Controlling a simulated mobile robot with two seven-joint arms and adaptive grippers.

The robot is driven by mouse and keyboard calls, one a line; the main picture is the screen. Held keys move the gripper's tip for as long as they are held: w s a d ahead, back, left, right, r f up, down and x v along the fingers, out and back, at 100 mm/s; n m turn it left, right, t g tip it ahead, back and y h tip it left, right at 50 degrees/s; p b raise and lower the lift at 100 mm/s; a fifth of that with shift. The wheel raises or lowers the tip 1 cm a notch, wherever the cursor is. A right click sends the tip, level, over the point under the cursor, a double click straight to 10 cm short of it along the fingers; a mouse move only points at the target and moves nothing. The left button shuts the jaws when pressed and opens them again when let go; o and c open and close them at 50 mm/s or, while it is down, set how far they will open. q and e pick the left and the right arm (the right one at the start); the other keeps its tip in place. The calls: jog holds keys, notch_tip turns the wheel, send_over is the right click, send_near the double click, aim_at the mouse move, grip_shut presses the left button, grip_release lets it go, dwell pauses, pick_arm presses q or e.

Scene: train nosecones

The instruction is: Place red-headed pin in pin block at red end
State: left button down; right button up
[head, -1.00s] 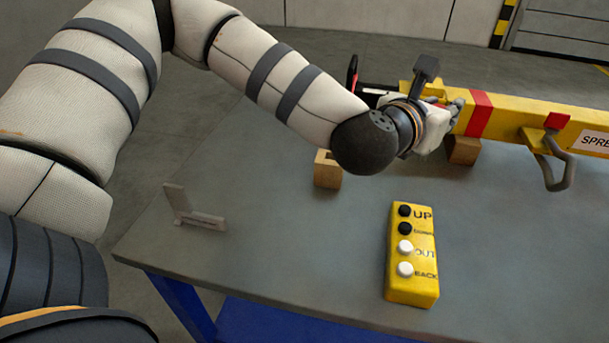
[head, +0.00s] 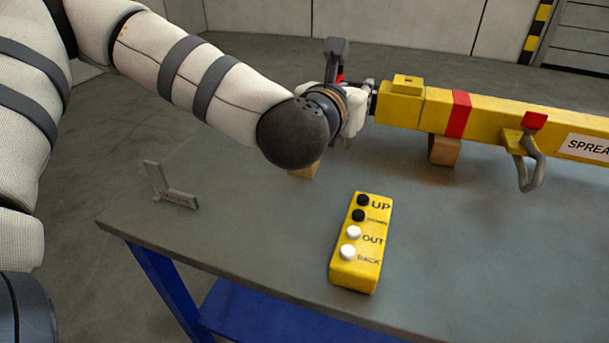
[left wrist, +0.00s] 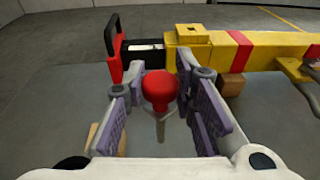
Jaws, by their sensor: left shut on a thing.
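My left gripper (head: 352,112) is shut on the red-headed pin. In the left wrist view the pin's round red head (left wrist: 160,88) sits between the finger pads (left wrist: 155,100), with its grey shank below. The yellow beam (head: 490,117) carries a small raised yellow block with a hole in its top (head: 407,83), which looks like the pin block. It also shows in the left wrist view (left wrist: 188,34). The gripper is left of the block and apart from it. A red upright piece (left wrist: 116,48) with a black frame is at the beam's left end. My right gripper is out of view.
A wooden block (head: 444,149) supports the beam; another (head: 304,172) is partly behind my left arm. A yellow button box (head: 361,250) and a small grey bracket (head: 170,188) are on the table (head: 260,240).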

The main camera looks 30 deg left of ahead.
pick_arm(q)
jog(key=w+a, duration=0.1)
jog(key=a, duration=0.9)
notch_tip(320, 180, down, 10)
jog(key=y+b, duration=0.1)
jog(key=b, duration=0.2)
jog(key=shift+n, duration=0.3)
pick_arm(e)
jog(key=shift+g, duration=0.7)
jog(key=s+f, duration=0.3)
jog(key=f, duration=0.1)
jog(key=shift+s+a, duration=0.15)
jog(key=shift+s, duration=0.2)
pick_arm(q)
jog(key=shift+f, duration=0.15)
jog(key=c, duration=1.3)
grip_release()
jog(key=shift+c, duration=0.2)
jog(key=shift+w+r, duration=0.1)
jog(key=shift+r, duration=0.2)
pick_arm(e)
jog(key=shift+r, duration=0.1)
